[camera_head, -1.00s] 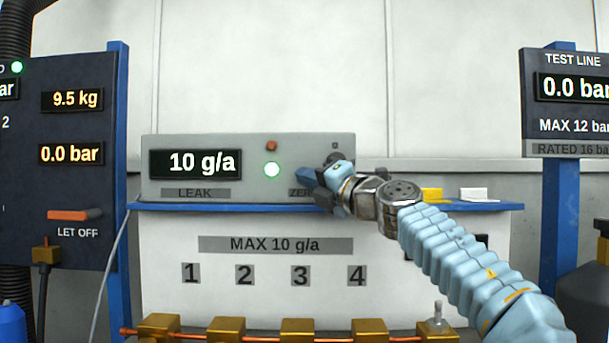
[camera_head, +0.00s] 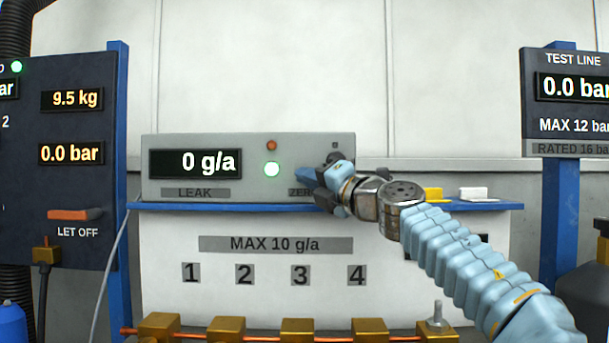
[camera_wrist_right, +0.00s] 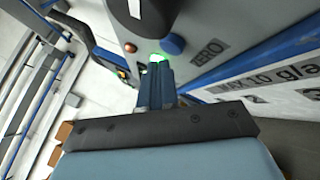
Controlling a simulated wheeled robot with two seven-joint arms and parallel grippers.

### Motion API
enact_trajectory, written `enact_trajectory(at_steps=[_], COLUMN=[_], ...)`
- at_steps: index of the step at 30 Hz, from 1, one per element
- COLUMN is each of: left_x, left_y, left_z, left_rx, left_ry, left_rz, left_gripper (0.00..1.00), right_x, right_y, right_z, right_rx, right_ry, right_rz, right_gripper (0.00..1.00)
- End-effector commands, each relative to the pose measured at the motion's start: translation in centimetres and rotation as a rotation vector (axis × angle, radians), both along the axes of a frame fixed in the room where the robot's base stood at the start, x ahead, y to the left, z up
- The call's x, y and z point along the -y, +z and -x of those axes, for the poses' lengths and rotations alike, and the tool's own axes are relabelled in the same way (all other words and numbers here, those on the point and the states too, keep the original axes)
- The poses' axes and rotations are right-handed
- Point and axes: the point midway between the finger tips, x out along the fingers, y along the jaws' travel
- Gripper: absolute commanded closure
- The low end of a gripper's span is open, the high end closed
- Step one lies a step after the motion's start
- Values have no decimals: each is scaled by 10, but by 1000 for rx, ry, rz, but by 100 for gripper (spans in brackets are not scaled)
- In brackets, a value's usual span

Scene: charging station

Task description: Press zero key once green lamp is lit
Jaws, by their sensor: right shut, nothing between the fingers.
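The grey leak meter (camera_head: 250,143) stands on a blue-edged shelf, its display (camera_head: 195,163) reading 0 g/a. Its green lamp (camera_head: 272,169) is lit; the glow (camera_wrist_right: 157,58) also shows in the right wrist view. My right gripper (camera_head: 304,176) is shut and empty at the meter's right front. Its fingertips (camera_wrist_right: 160,70) are close to the key; I cannot tell whether they touch. My left gripper is out of view.
A small orange-red lamp (camera_head: 271,145) sits above the green one. A yellow block (camera_head: 432,194) and a white block (camera_head: 479,194) lie on the shelf (camera_head: 400,206) to the right. Brass blocks (camera_head: 297,328) line a pipe below. Dark panels stand left (camera_head: 85,190) and right (camera_head: 560,122).

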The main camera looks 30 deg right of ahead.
Motion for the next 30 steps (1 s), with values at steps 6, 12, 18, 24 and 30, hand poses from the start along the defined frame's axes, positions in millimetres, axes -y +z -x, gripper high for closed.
enact_trajectory(at_steps=[6,12,18,24,30], left_x=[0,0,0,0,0], left_y=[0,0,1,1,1], left_z=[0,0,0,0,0], left_rx=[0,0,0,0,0], left_ry=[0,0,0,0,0], left_rz=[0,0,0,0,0], left_gripper=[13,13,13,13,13], right_x=[-1,-3,-12,-22,-27], right_y=[0,0,0,1,0], right_z=[3,5,21,37,45], right_rx=[0,0,0,1,0], right_ry=[-1,-1,0,-2,-1], right_rz=[0,0,0,-1,0], right_gripper=[100,100,100,100,100])
